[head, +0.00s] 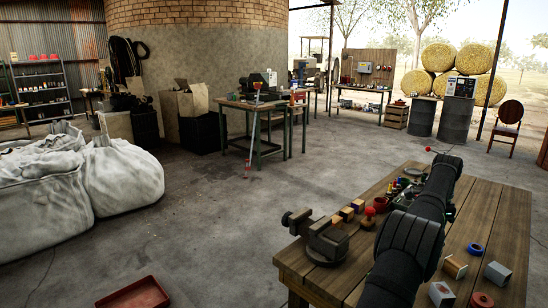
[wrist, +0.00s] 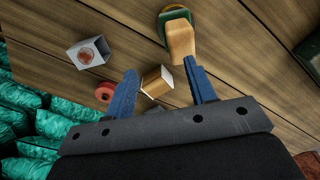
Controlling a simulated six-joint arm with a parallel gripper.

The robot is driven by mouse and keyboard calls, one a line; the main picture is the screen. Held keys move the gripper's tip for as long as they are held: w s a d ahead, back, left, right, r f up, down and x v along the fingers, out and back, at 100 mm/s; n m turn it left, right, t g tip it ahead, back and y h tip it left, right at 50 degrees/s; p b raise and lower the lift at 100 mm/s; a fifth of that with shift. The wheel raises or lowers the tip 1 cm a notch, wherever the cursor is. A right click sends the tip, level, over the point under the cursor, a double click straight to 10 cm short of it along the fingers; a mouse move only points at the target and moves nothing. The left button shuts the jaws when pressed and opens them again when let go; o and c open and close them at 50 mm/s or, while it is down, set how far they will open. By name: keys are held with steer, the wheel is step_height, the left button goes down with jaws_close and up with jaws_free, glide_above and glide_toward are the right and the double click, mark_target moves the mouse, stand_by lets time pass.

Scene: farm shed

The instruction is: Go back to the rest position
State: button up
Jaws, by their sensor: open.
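My gripper (wrist: 160,68) shows in the wrist view with its two blue fingers spread apart, open. A wooden block with a pale end face (wrist: 157,81) appears between the fingers; it seems to lie on the table beyond them, and its lower part is hidden by my gripper. In the head view my black arm reaches over the wooden workbench (head: 510,225); I cannot make out the gripper there.
A grey box with a red disc (wrist: 88,52), a red ring (wrist: 104,92) and a wooden piece on a green round base (wrist: 179,38) lie near the fingers. A vise (head: 326,241) stands at the workbench's left edge. A blue ring (head: 475,249) lies right of my arm.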

steer(key=s+d+r, duration=0.3)
steer(key=s+r, duration=0.2)
steer(key=s, duration=0.4)
steer(key=s+a+f+m, duration=0.2)
steer(key=s+m, duration=0.1)
steer(key=s, duration=1.2)
steer(key=s+a+f+m, duration=0.2)
steer(key=s+m, duration=0.1)
steer(key=s, duration=1.3)
steer(key=w+f, duration=0.2)
steer(key=w, duration=0.2)
steer(key=w+f, duration=0.2)
steer(key=w, duration=0.1)
steer(key=w+f, duration=0.2)
steer(key=w, duration=0.2)
steer(key=shift+w+a+f, duration=0.1)
steer(key=shift+w+f, duration=0.25)
steer(key=shift+f, duration=0.05)
steer(key=s+r, duration=0.7)
steer(key=s, duration=0.4)
steer(key=w+d+r+n, duration=0.1)
steer(key=w+d, duration=0.3)
steer(key=w, duration=0.2)
steer(key=shift+w+r, duration=0.25)
steer(key=shift+w, duration=0.05)
steer(key=shift+s, duration=0.1)
